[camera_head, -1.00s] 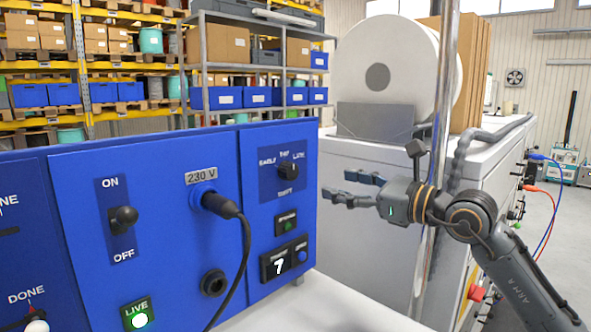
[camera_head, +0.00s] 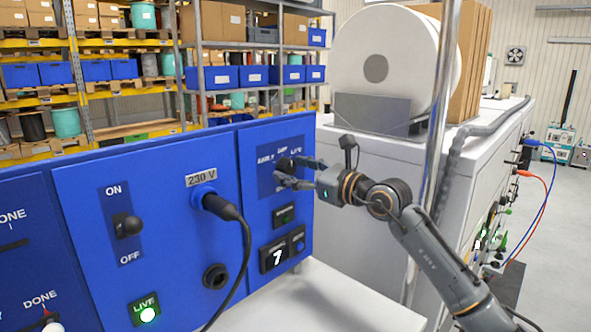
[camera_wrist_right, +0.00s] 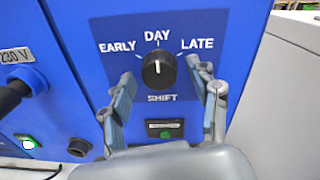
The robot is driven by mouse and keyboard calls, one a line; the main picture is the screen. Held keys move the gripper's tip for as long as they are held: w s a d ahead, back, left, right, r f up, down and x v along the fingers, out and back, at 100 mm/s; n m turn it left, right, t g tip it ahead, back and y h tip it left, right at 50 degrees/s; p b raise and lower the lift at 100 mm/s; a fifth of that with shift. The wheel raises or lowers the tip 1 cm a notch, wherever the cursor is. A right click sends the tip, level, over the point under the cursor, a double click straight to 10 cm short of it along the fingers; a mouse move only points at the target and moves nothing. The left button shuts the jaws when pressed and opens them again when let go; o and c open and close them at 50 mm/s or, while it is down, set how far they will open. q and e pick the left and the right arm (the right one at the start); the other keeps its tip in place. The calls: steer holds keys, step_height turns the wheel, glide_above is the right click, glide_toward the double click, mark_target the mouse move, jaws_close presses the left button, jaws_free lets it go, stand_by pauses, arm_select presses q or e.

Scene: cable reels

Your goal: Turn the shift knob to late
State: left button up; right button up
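The black shift knob (camera_wrist_right: 159,70) is on a dark blue plate (camera_wrist_right: 185,28) labelled EARLY, DAY, LATE and SHIFT. Its white mark points up at DAY in the right wrist view. In the head view the knob (camera_head: 286,164) is partly behind the finger of my right gripper (camera_head: 300,172). In the right wrist view that gripper (camera_wrist_right: 164,112) is open, one finger on each side of the knob and apart from it. My left gripper is not in view.
A black plug and cable (camera_head: 222,207) hang from the 230 V socket left of the shift plate. An ON/OFF switch (camera_head: 127,225) sits further left. A green button (camera_wrist_right: 165,132) is below the knob. A metal pole (camera_head: 441,100) stands by my right arm.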

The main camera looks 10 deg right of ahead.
steer(key=c, duration=1.1)
steer(key=shift+c, duration=0.2)
steer(key=shift+m, duration=0.4)
steer(key=m, duration=0.3)
steer(key=shift+r, duration=0.1)
steer(key=m+p, duration=0.1)
steer(key=m, duration=0.1)
steer(key=shift+s+m, duration=0.1)
steer(key=shift+m, duration=0.3)
steer(key=m+p, duration=0.2)
steer(key=shift+r+m, duration=0.15)
steer(key=shift+m, duration=0.15)
steer(key=shift+m+p, duration=1.6)
